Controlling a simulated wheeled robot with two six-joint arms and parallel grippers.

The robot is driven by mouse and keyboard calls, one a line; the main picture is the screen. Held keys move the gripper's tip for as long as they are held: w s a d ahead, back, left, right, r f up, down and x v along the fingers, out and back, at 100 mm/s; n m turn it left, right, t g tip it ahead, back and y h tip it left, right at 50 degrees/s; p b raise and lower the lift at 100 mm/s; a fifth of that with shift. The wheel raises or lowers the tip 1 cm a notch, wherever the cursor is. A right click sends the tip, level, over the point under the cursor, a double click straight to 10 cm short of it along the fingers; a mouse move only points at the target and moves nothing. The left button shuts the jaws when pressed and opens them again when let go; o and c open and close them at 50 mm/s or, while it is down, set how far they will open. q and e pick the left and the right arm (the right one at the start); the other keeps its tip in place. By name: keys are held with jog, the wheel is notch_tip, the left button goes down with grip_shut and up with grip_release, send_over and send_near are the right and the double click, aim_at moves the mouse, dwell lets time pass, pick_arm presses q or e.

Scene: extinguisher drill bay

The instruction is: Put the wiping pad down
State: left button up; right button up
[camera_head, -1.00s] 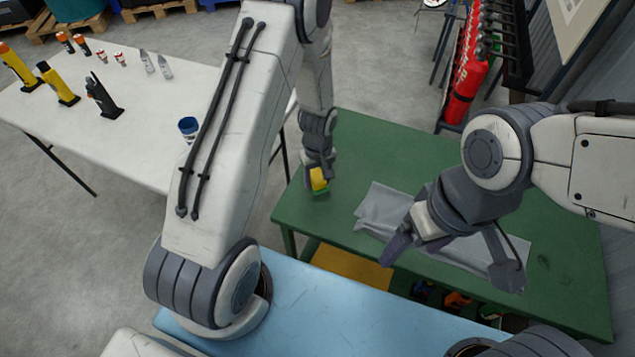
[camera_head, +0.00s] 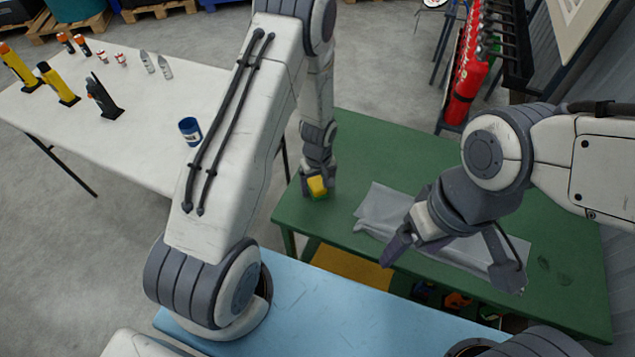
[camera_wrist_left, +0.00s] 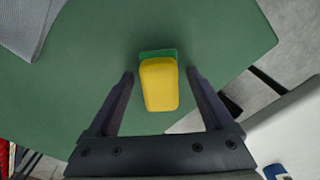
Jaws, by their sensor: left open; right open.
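The wiping pad (camera_head: 317,187) is a small block, yellow on top with a green underside, at the left end of the green table (camera_head: 365,140). In the left wrist view the pad (camera_wrist_left: 159,85) appears to rest on the table. My left gripper (camera_head: 318,190) is just above it. In the left wrist view its two fingers (camera_wrist_left: 160,73) stand open on either side of the pad, with a gap at each side. My right gripper (camera_head: 452,275) is wide open and empty, over the front of the green table.
A grey cloth (camera_head: 385,207) lies on the green table, partly under my right gripper. A white table (camera_head: 140,110) at the left holds a blue cup (camera_head: 190,131) and several bottles and canisters. Red extinguishers (camera_head: 466,75) stand in a rack behind. The blue surface (camera_head: 330,310) in front is clear.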

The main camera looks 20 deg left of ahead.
aim_at(318, 184)
pick_arm(q)
jog(key=shift+r, duration=0.3)
jog(key=s+d+r+m, duration=0.1)
jog(key=d+r+m, duration=0.15)
jog(key=r, duration=0.55)
jog(key=s+d+r+m, duration=0.1)
jog(key=s+d+r, duration=0.15)
jog(key=r, duration=0.65)
jog(key=s+d+r+m, duration=0.3)
jog(key=s+m, duration=0.1)
jog(key=s, duration=0.2)
jog(key=s+d+r+m, duration=0.3)
jog(key=s+r+m, duration=0.1)
jog(key=s, duration=0.3)
jog(key=s+d+r+m+h, duration=0.1)
jog(key=s+d+r+m, duration=0.2)
jog(key=s, duration=0.4)
jog(key=shift+r+m, duration=0.5)
jog(key=shift+m, duration=0.25)
